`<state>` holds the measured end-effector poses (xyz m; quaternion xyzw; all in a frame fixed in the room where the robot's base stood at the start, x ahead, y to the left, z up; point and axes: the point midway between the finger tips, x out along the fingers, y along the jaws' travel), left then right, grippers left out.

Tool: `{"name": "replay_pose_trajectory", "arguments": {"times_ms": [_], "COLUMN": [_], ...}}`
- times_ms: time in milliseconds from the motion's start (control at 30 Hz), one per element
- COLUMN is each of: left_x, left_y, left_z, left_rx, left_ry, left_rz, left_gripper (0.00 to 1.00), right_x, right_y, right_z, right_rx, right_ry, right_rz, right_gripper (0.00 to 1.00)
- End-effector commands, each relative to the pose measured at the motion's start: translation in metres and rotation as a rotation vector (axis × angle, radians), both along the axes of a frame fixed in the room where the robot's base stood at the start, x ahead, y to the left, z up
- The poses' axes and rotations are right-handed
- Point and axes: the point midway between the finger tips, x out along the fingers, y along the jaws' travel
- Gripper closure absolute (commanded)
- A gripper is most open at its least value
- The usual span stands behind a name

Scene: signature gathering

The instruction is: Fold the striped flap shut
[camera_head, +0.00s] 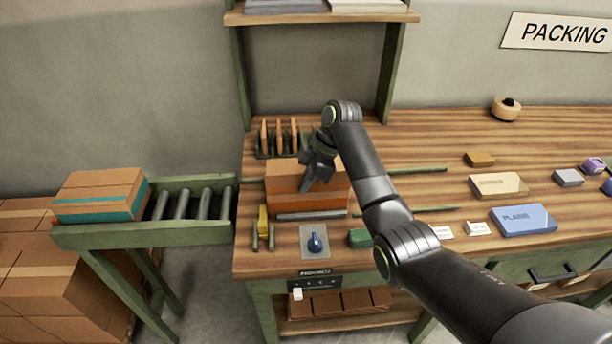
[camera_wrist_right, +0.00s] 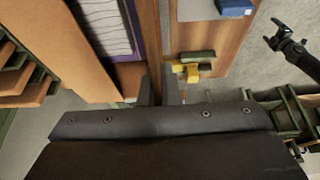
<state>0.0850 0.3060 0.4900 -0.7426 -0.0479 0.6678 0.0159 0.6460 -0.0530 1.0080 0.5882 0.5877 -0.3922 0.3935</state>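An orange-brown box (camera_head: 285,180) sits on the workbench, with my right gripper (camera_head: 306,187) reaching down at its top. In the right wrist view my right gripper (camera_wrist_right: 158,90) has its two dark fingers slightly apart beside a brown cardboard edge (camera_wrist_right: 129,75). I cannot tell whether they pinch it. A white panel with fine grey stripes and a purple border (camera_wrist_right: 105,28) shows next to that edge. I cannot tell whether it is the striped flap. My left gripper (camera_wrist_right: 271,32) shows at the upper right of the wrist view, fingers spread and empty, away from the box.
A rack with upright orange pieces (camera_head: 280,137) stands behind the box. A roller conveyor (camera_head: 190,205) with a carton (camera_head: 100,194) is at left. Small boxes lie at right.

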Motion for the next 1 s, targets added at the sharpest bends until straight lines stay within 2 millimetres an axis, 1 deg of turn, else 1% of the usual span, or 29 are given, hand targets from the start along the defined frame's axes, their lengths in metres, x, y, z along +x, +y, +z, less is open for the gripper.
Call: {"name": "replay_pose_trajectory", "arguments": {"times_ms": [200, 400, 1000], "left_x": [-0.0002, -0.0002, -0.0002], "left_y": [0.0002, 0.0002, 0.0002], "left_z": [0.0009, -0.0009, -0.002], "left_rx": [0.0, 0.0, 0.0], "left_ry": [0.0, 0.0, 0.0], "left_rz": [0.0, 0.0, 0.0], "left_gripper": [0.14, 0.14, 0.14], "right_x": [0.004, 0.0058, 0.0069], "right_y": [-0.0004, 0.0, 0.0003], "right_z": [-0.0001, -0.0006, -0.0007], "right_rx": [-0.001, 0.0, 0.001], "right_ry": [0.093, 0.149, 0.186], "right_rz": [0.0, 0.0, 0.0], "right_gripper": [1.0, 1.0, 1.0]}}
